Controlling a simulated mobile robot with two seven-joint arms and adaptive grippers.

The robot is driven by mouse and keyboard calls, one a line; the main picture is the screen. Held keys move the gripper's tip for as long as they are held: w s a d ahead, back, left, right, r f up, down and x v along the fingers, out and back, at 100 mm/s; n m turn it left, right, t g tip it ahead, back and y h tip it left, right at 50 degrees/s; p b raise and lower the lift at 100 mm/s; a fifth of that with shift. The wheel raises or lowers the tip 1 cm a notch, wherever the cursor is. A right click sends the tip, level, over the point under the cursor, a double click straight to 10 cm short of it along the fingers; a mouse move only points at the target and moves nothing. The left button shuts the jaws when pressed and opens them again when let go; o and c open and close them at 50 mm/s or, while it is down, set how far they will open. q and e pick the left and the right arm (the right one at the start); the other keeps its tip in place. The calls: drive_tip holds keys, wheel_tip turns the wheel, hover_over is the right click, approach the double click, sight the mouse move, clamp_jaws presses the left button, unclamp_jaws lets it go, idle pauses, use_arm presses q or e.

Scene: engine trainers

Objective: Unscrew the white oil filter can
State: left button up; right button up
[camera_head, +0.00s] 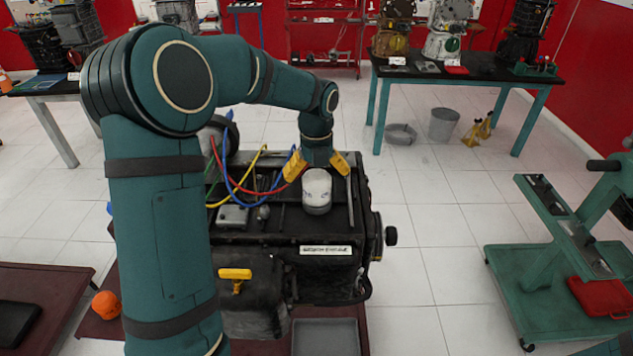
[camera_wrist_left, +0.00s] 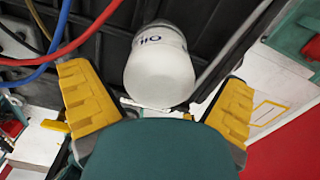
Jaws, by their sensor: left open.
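The white oil filter can (camera_head: 317,190) stands upright on top of the black engine (camera_head: 330,232). In the left wrist view the can (camera_wrist_left: 160,68) shows dark lettering and sits between the yellow fingers. My left gripper (camera_head: 318,168) is open just above and behind the can. In the wrist view the left gripper's fingers (camera_wrist_left: 160,108) are spread wide on either side, with a gap to the can on both sides. No contact shows. My right gripper is not in view.
Red, blue and yellow cables (camera_head: 240,185) loop over the engine left of the can. A metal rod lies close on the can's right. A grey tray (camera_head: 326,338) lies in front of the engine. A green stand (camera_head: 560,250) is at the right, with clear floor between.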

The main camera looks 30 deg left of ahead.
sight(316, 172)
use_arm(q)
drive_tip(key=shift+f, duration=0.85)
drive_tip(key=shift+c, duration=0.3)
drive_tip(key=c, duration=1.1)
drive_tip(key=shift+n, duration=0.8)
drive_tip(key=o, duration=1.2)
drive_tip(key=shift+c, duration=0.2)
wheel_tip(316, 172, up, 12)
drive_tip(key=shift+r, duration=0.1)
